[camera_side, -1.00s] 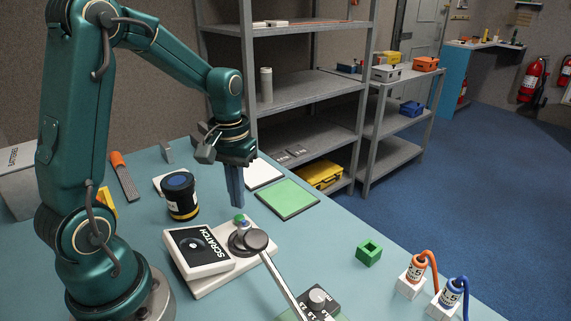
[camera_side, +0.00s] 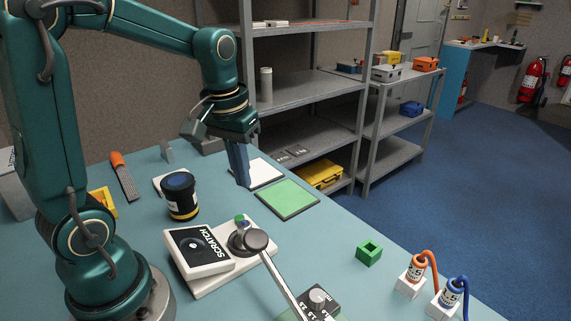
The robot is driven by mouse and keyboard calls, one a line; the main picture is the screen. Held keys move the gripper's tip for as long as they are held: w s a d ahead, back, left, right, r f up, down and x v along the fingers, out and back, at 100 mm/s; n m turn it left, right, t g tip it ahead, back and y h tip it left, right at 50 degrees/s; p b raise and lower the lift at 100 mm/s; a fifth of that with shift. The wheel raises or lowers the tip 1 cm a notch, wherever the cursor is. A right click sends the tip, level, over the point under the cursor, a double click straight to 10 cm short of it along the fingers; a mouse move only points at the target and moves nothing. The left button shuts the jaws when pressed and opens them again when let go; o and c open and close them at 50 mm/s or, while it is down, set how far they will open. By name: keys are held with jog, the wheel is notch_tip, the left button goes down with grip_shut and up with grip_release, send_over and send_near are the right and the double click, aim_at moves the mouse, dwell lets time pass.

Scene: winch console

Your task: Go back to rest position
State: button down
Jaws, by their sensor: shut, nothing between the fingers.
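My gripper (camera_side: 243,183) hangs from the green arm with its fingers pointing down and shut, holding nothing. It is above the table, in front of the white pad (camera_side: 264,172) in the picture and left of the green pad (camera_side: 287,200). The winch console (camera_side: 225,268) sits below it, with a box marked SCRATCH (camera_side: 198,250), a round grey hub (camera_side: 256,240) and a long grey lever (camera_side: 283,287). The gripper is apart from the console.
A dark jar (camera_side: 180,196) stands left of the gripper. Grey shelving (camera_side: 300,95) rises behind the table (camera_side: 330,235).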

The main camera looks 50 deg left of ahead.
jog(key=s+d+r+m+t, duration=0.2)
jog(key=s+d+m+t, duration=0.2)
jog(key=s+d, duration=0.3)
jog(key=shift+s+d+r+m, duration=0.35)
jog(key=shift+s+r+m, duration=0.05)
jog(key=shift+s, duration=0.5)
